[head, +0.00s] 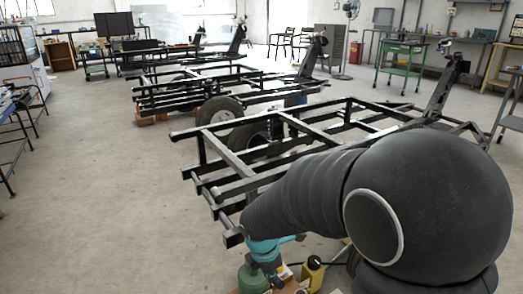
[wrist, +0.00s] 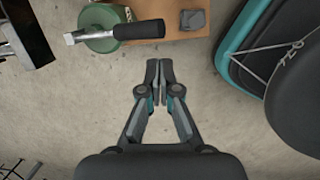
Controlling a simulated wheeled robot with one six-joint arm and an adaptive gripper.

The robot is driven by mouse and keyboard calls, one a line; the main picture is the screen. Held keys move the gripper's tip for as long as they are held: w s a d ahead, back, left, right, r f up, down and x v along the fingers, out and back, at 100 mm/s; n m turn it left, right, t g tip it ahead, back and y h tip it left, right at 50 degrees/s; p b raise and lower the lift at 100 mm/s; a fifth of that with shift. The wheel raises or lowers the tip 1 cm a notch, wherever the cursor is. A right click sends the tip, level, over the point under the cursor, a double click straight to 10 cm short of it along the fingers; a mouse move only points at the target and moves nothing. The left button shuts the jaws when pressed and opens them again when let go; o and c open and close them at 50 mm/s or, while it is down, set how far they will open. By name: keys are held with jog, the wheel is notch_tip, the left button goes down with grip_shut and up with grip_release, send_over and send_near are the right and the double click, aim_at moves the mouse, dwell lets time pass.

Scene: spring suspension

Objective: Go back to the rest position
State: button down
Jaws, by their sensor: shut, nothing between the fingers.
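My gripper (wrist: 160,70) shows in the wrist view, pointing up the picture over bare concrete floor, with its fingers together and nothing between them. In the head view my dark arm fills the lower right and hides what lies behind it. The gripper's fingers cannot be made out there. A black metal chassis frame (head: 233,157) stands just beyond my arm. Its spring suspension (head: 277,127) shows partly near a wheel.
More chassis frames (head: 160,96) stand behind. Open floor (head: 100,200) lies to the left. A green cart (head: 398,62) stands at the back.

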jog(key=s+d+r+m+t, duration=0.2)
jog(key=s+d+r+m, duration=0.4)
jog(key=m, duration=0.5)
jog(key=s+d+r+m+t+y+p, duration=0.1)
jog(key=s+d+r+m, duration=0.6)
jog(key=s+r+m, duration=0.3)
notch_tip(320, 180, up, 4)
jog(key=shift+s+f+m+t+y, duration=0.2)
jog(key=shift+s+m+t+y, duration=0.15)
jog(key=shift+m, duration=0.75)
jog(key=shift+w, duration=0.1)
